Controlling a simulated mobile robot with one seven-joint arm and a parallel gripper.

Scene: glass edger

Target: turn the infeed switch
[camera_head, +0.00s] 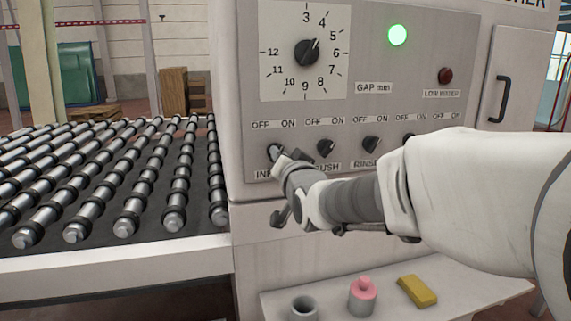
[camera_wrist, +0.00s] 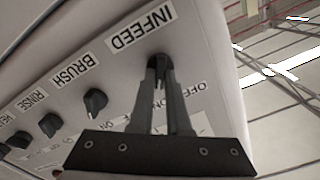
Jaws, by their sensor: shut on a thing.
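The infeed switch (camera_head: 274,149) is a small dark knob at the left end of a row on the grey panel. OFF and ON are printed above it and an INFEED label (camera_wrist: 141,28) is by it. My gripper (camera_head: 281,157) reaches in from the right, and its fingers are shut on the knob. In the wrist view, upside down, the two fingers (camera_wrist: 160,78) close around the infeed knob (camera_wrist: 158,61). The fingers cover much of it, so I cannot tell which way it points.
The brush knob (camera_head: 326,147) and rinse knob (camera_head: 371,144) sit close to the right. A gap dial (camera_head: 306,52) and lit green lamp (camera_head: 397,35) are above. A roller conveyor (camera_head: 125,229) lies left. A shelf (camera_head: 330,309) below holds a pink-topped bottle (camera_head: 362,296) and yellow block (camera_head: 417,290).

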